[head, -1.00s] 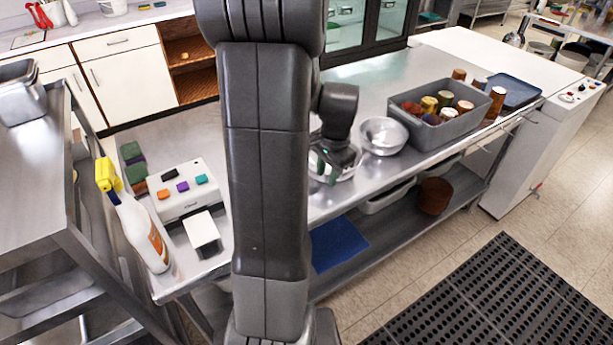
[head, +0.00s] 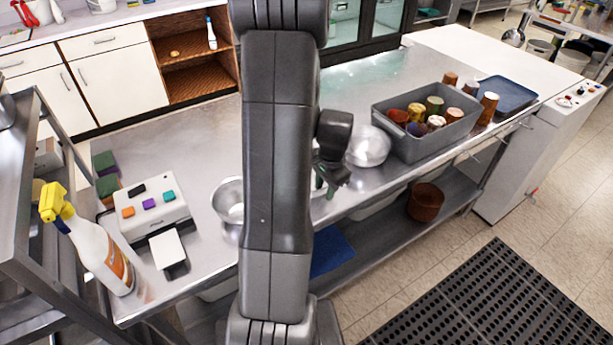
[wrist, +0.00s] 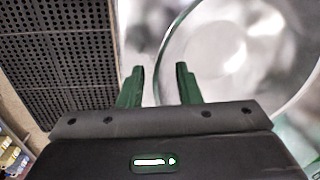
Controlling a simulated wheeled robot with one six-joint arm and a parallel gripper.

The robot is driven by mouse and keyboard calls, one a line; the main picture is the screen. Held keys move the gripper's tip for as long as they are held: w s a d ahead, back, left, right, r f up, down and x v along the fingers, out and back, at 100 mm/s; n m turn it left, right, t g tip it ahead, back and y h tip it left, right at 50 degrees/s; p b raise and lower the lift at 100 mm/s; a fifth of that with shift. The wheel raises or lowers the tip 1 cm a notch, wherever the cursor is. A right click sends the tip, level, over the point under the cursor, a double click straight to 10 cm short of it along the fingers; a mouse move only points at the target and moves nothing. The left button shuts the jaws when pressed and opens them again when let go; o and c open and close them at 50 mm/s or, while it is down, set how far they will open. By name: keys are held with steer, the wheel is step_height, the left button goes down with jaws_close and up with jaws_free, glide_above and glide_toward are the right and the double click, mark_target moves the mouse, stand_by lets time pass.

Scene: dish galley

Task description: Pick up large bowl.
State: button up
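A shiny metal bowl (head: 367,146) sits on the steel counter, just right of and behind my gripper (head: 328,183) in the head view. A second metal bowl (head: 227,198) stands left of my arm, which partly hides it. A pale rim shows beneath my gripper, mostly hidden by the arm. In the wrist view my gripper (wrist: 160,82) is open, with two separated green fingers. A large metal bowl (wrist: 245,50) fills the upper right there. Its left rim appears between the fingertips; I cannot tell whether they touch it. Which head-view bowl this is, is unclear.
A grey bin (head: 425,143) of cups stands right of the bowls, with a blue tray (head: 507,95) beyond. A spray bottle (head: 95,245) and a white device (head: 152,208) stand at the counter's left. A black mat (head: 460,300) lies on the floor.

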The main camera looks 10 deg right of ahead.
jaws_close()
steer(key=shift+r, duration=0.1)
